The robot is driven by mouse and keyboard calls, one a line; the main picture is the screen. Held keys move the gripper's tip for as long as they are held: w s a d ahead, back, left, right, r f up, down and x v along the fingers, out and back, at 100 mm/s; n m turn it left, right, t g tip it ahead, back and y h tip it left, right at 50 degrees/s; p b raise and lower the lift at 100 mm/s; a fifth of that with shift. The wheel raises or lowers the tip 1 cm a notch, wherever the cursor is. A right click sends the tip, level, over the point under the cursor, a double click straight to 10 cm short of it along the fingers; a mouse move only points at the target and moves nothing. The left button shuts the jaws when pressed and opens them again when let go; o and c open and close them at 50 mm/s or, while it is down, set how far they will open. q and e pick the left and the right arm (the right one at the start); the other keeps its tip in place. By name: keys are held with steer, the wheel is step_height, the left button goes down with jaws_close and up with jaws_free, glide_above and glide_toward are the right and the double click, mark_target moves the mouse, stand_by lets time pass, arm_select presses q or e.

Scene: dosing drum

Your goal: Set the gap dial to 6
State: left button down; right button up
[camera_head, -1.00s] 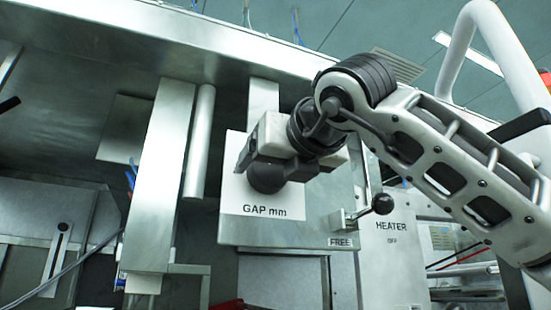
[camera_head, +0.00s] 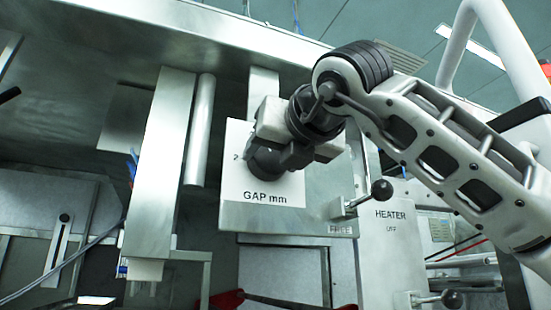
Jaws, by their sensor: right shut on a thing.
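The gap dial is a round black knob (camera_head: 267,164) on a white plate (camera_head: 265,185) marked "GAP mm", in the middle of the head view. My right gripper (camera_head: 280,152) is shut on the knob, its fingers on either side. Gripper and knob hide most of the scale and any pointer; a "2" shows at the plate's left edge. I cannot read the setting. A lever with a black ball (camera_head: 381,190) stands at the right of the dial's metal box, above a "FREE" tag (camera_head: 340,229). My left gripper is not in view.
A heater panel (camera_head: 391,235) marked "HEATER" and "OFF" is to the right, with another black-ball lever (camera_head: 452,299) below. A metal column (camera_head: 157,170) and a pale roller (camera_head: 199,130) stand left of the dial. A red object (camera_head: 227,299) lies below.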

steer(key=shift+f+m+b, duration=0.1)
steer(key=shift+m+b, duration=0.45)
steer(key=shift+m, duration=0.25)
steer(key=m+b, duration=0.1)
steer(key=m, duration=0.1)
steer(key=shift+m+b, duration=0.3)
steer(key=m+b, duration=0.1)
steer(key=m, duration=0.2)
steer(key=shift+s+m, duration=0.1)
steer(key=shift+m, duration=0.2)
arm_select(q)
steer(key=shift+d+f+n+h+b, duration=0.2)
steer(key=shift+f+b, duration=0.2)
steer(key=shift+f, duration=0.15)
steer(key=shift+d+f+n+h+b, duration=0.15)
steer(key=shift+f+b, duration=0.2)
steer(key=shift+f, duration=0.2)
arm_select(e)
steer(key=shift+r+m, duration=0.25)
steer(key=shift+m, duration=1.15)
steer(key=o, duration=1)
steer(key=shift+c, duration=0.2)
